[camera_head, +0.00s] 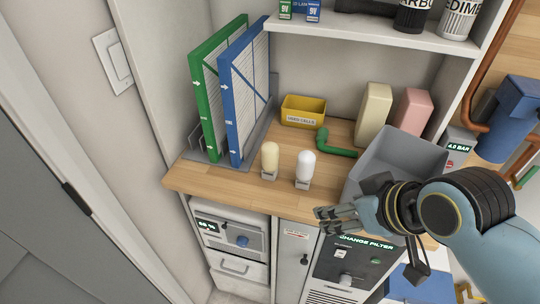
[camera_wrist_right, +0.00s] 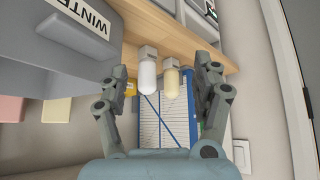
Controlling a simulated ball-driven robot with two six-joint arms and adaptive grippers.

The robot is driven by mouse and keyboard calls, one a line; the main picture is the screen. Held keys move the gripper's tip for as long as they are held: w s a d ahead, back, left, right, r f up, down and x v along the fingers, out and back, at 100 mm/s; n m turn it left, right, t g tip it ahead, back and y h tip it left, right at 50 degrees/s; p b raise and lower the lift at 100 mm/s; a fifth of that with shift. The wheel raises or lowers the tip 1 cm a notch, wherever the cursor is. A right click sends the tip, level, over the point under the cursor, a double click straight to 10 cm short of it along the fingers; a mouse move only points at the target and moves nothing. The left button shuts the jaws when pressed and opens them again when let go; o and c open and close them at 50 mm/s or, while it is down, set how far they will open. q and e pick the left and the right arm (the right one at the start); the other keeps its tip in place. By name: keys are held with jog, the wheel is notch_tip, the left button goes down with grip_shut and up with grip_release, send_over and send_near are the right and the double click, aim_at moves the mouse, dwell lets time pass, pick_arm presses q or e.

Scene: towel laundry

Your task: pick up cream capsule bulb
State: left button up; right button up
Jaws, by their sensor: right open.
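The cream capsule bulb (camera_head: 270,155) stands upright in a small grey holder near the front edge of the wooden counter in the head view. A white bulb (camera_head: 306,165) stands in a similar holder just to its right. In the right wrist view the cream bulb (camera_wrist_right: 172,82) and the white bulb (camera_wrist_right: 147,77) appear upside down, ahead of and between the fingers. My right gripper (camera_head: 320,217) is open and empty, in front of the counter edge, to the right of and nearer than both bulbs. My left gripper is not in view.
A grey bin (camera_head: 395,160) stands right of the bulbs. Behind are a green pipe elbow (camera_head: 335,145) and a yellow tray (camera_head: 304,112). Green (camera_head: 207,100) and blue (camera_head: 245,95) framed filters stand in a rack at left. Some bare counter lies around the bulbs.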

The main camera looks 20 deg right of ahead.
aim_at(271, 146)
jog(key=w+a+t, duration=0.1)
jog(key=w+t, duration=0.1)
jog(key=w, duration=0.3)
jog(key=w+a+t+b, duration=0.1)
jog(key=w+a+t, duration=0.1)
jog(key=w, duration=0.4)
jog(key=w+a+t+b, duration=0.1)
jog(key=w+a+t, duration=0.1)
jog(key=w, duration=0.4)
jog(key=shift+a+f+m, duration=0.2)
jog(key=shift+a+m, duration=0.05)
jog(key=shift+m, duration=0.05)
jog(key=shift+w, duration=0.2)
jog(key=b+x, duration=0.4)
jog(key=shift+s+a+f, duration=0.1)
jog(key=shift+a+f, duration=0.1)
jog(key=shift+f, duration=0.15)
jog(key=shift+w+b, duration=0.4)
jog(key=shift+w, duration=0.15)
jog(key=shift+s+r, duration=0.1)
jog(key=shift+c, duration=0.6)
jog(key=c, duration=1.2)
